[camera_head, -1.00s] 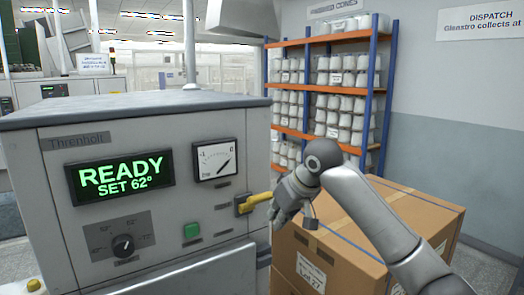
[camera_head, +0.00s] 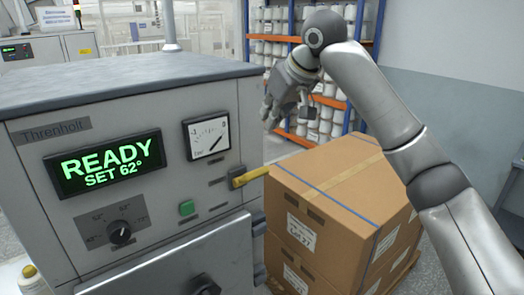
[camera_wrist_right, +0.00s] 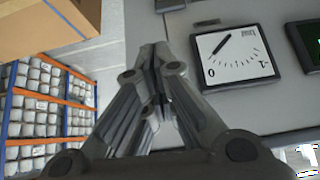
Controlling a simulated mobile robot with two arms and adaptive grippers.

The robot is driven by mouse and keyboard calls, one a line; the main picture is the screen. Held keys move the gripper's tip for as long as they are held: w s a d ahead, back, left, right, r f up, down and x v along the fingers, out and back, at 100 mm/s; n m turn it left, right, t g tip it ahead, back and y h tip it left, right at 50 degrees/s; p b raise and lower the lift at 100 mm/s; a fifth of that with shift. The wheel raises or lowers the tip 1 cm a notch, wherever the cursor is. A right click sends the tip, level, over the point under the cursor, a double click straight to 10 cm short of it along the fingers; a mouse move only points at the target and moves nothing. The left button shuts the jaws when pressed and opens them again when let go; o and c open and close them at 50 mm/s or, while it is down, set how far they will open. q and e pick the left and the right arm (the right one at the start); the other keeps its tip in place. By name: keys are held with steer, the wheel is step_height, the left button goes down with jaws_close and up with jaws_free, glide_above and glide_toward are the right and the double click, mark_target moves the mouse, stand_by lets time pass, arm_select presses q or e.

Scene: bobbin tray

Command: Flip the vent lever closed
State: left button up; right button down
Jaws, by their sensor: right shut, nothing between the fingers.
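The yellow vent lever (camera_head: 249,176) sits on a small plate on the front of the grey machine, below the gauge. It points to the right and slightly up, its free end just past the machine's right edge. My right gripper (camera_head: 268,122) is above and to the right of the lever, apart from it. In the right wrist view its fingers (camera_wrist_right: 152,52) are together with nothing between them. The lever is not clearly seen in that view. My left gripper is in neither view.
The machine's panel (camera_head: 225,232) carries a lit READY display (camera_head: 105,163), a dial gauge (camera_head: 208,137), a green button (camera_head: 186,207) and a black knob (camera_head: 120,232). Stacked cardboard boxes (camera_head: 325,190) stand close on the right. A shelf of cones (camera_head: 275,50) stands behind.

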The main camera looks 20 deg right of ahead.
mark_target(250, 177)
steer(key=w+f+p, duration=0.1)
steer(key=f+p, duration=0.1)
steer(key=f, duration=0.1)
steer(key=w+f+p, duration=0.1)
steer(key=f, duration=0.3)
steer(key=w+a+f+p, duration=0.1)
steer(key=f+p, duration=0.1)
steer(key=f, duration=0.1)
steer(key=shift+w+a+f+p, duration=0.1)
steer(key=shift+w+f+p, duration=0.2)
steer(key=shift+f, duration=0.1)
steer(key=shift+a, duration=0.1)
steer(key=shift+f, duration=0.1)
